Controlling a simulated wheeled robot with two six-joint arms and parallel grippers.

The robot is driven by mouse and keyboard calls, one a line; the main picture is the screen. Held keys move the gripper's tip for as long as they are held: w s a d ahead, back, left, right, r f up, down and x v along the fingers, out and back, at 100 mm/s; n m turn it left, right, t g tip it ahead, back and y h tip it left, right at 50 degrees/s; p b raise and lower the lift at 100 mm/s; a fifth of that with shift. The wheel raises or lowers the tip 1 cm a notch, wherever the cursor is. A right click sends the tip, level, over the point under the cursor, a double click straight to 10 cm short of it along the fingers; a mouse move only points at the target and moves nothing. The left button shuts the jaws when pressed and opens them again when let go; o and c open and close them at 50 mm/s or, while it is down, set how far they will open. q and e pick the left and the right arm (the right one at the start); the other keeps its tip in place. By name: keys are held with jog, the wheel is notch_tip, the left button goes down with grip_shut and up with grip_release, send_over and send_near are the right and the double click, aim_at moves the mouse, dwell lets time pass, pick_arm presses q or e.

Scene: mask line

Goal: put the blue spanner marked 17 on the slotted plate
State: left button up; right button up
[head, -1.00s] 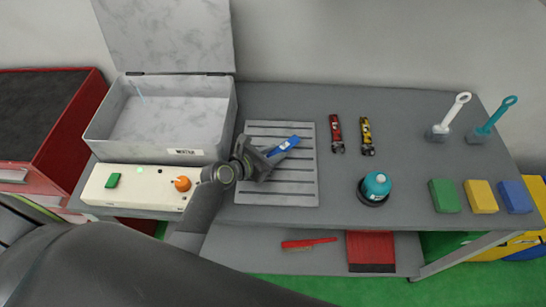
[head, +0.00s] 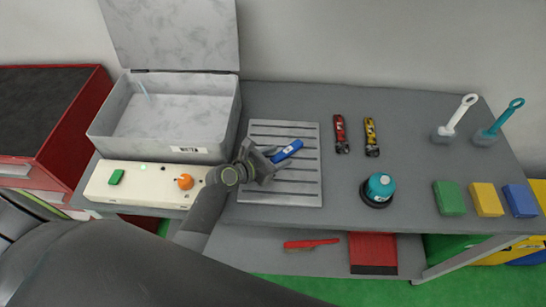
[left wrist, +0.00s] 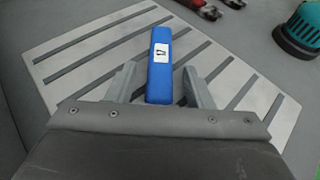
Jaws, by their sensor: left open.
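The blue spanner (head: 287,151) lies on the slotted plate (head: 296,190), slanting up to the right in the head view. In the left wrist view the blue spanner (left wrist: 160,68) shows a white label with a dark mark too small to read surely. My left gripper (head: 270,160) is at the spanner's near end. In the left wrist view the left gripper (left wrist: 160,88) has its fingers apart, one on each side of the spanner, with gaps between. The slotted plate (left wrist: 92,58) lies under both. My right gripper is not in view.
Red (head: 341,135) and yellow (head: 371,137) tools lie right of the plate. A teal-topped round thing (head: 379,188) stands nearby. An open grey metal box (head: 215,150) and a cream control box (head: 140,185) stand left. Coloured blocks (head: 487,198) and two brushes are further right.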

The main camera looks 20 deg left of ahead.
pick_arm(q)
jog(key=v, duration=1.1)
jog(key=shift+a, duration=0.15)
jog(key=shift+s+a+r, duration=0.15)
jog(key=shift+s+r, duration=0.1)
jog(key=shift+s, duration=0.15)
